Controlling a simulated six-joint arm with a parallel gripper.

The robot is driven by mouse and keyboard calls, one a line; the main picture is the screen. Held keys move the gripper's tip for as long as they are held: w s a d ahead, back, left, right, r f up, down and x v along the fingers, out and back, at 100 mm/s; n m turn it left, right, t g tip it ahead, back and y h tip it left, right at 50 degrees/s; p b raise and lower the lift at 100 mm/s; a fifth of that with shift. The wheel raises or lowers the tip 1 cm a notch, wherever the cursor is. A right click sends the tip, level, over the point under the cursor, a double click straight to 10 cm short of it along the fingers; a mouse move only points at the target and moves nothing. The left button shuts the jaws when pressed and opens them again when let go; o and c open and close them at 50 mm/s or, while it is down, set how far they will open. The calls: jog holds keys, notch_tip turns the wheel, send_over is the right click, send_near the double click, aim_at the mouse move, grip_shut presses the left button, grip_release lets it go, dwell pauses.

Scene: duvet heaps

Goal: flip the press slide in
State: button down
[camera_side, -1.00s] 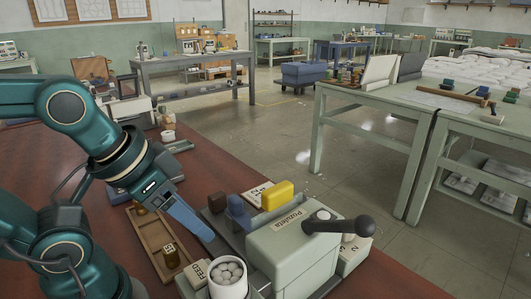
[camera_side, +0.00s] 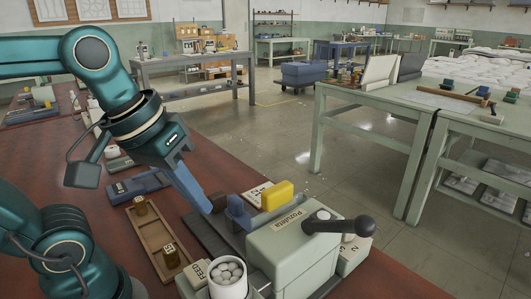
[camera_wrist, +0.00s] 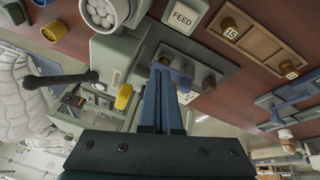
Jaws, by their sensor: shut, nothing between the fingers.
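The press is a pale grey-green box (camera_side: 295,245) with a black ball-ended lever (camera_side: 340,225) on top. A dark flat slide track (camera_side: 210,238) runs out from its left side. On it stand a small brown block (camera_side: 218,202) and a blue upright block (camera_side: 237,212). My gripper (camera_side: 207,208) is shut and empty, its blue fingers slanting down just left of the brown block. In the wrist view the fingertips (camera_wrist: 162,72) are close to the brown block (camera_wrist: 165,59); whether they touch cannot be told.
A yellow block (camera_side: 278,195) sits behind the blue one. A white cup of balls (camera_side: 228,278) and a FEED key (camera_side: 196,273) stand in front.

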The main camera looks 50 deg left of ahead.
jog(key=w+a+r+n+g, duration=0.2)
jog(key=w+a+n, duration=0.1)
jog(key=w+n, duration=0.25)
jog(key=n+g+h, duration=0.2)
jog(key=n+h, duration=0.1)
jog(key=n, duration=0.3)
send_over(224, 224)
notch_tip(224, 224, down, 4)
jog(key=a+f, duration=0.1)
jog(key=a+f+n, duration=0.1)
jog(key=a, duration=0.1)
jog(key=a+f+n, duration=0.1)
jog(key=shift+w+a+f+g+h, duration=0.15)
jog(key=shift+a+f+g+h, duration=0.15)
jog(key=shift+a+f+h, duration=0.1)
jog(key=shift+a+f+n, duration=0.25)
jog(key=shift+a, duration=0.05)
jog(key=shift+d, duration=0.1)
jog(key=x, duration=1)
